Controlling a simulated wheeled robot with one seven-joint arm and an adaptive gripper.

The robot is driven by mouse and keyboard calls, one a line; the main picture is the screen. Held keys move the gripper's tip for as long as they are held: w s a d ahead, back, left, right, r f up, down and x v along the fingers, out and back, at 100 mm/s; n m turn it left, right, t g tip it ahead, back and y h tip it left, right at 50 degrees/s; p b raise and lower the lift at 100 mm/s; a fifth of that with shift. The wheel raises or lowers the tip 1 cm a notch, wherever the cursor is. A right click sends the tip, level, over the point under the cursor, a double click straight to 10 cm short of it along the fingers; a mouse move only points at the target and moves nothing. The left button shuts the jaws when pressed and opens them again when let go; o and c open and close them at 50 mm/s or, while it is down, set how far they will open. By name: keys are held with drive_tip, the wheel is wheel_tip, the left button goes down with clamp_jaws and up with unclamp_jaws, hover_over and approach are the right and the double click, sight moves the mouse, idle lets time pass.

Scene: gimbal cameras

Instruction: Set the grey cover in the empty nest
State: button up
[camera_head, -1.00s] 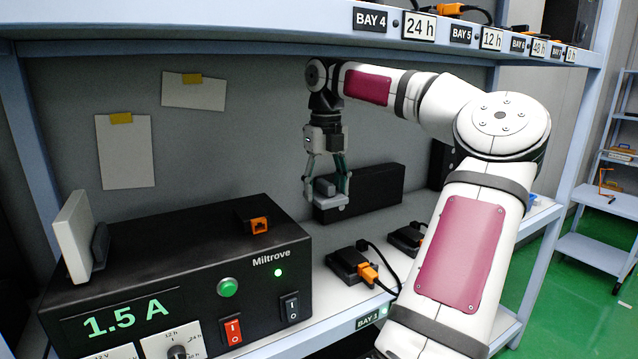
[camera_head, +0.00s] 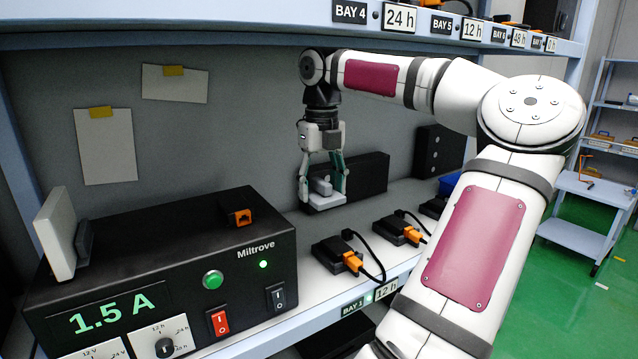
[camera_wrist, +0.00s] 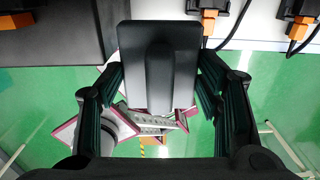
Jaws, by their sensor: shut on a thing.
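My gripper (camera_head: 322,180) points down in front of the back panel, its two fingers shut on the grey cover (camera_head: 325,202). The cover is a light grey plate with a raised grip bar. In the wrist view it looks dark, and the cover (camera_wrist: 132,60) sits between both fingers with its bar upright in the picture. In the head view the cover is near the shelf top, in front of a low black box (camera_head: 365,178). I cannot tell whether it touches the shelf. I cannot make out which place is the empty nest.
A black Miltrove unit (camera_head: 150,258) with a pale upright plate (camera_head: 55,235) stands at left. Black blocks with orange plugs and cables (camera_head: 337,255) (camera_head: 400,230) sit along the shelf front. An upper shelf (camera_head: 230,20) runs overhead. Bare shelf (camera_head: 300,290) lies before the unit's right side.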

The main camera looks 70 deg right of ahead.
drive_tip(key=shift+s+a+p, duration=0.3)
drive_tip(key=shift+s+a, duration=0.25)
drive_tip(key=shift+s, duration=0.25)
drive_tip(key=shift+s+a+p, duration=0.25)
drive_tip(key=shift+s+a, duration=0.25)
drive_tip(key=shift+s, duration=0.3)
drive_tip(key=shift+s+a+p, duration=0.3)
drive_tip(key=shift+s+a, duration=0.25)
drive_tip(key=shift+s, duration=0.25)
drive_tip(key=s+a+p, duration=0.3)
drive_tip(key=s+a, duration=0.1)
drive_tip(key=s, duration=0.1)
drive_tip(key=shift+s, duration=0.4)
drive_tip(key=shift+s, duration=0.1)
drive_tip(key=s+a+p, duration=0.3)
drive_tip(key=s+a, duration=0.1)
drive_tip(key=s, duration=0.1)
drive_tip(key=shift+s, duration=0.3)
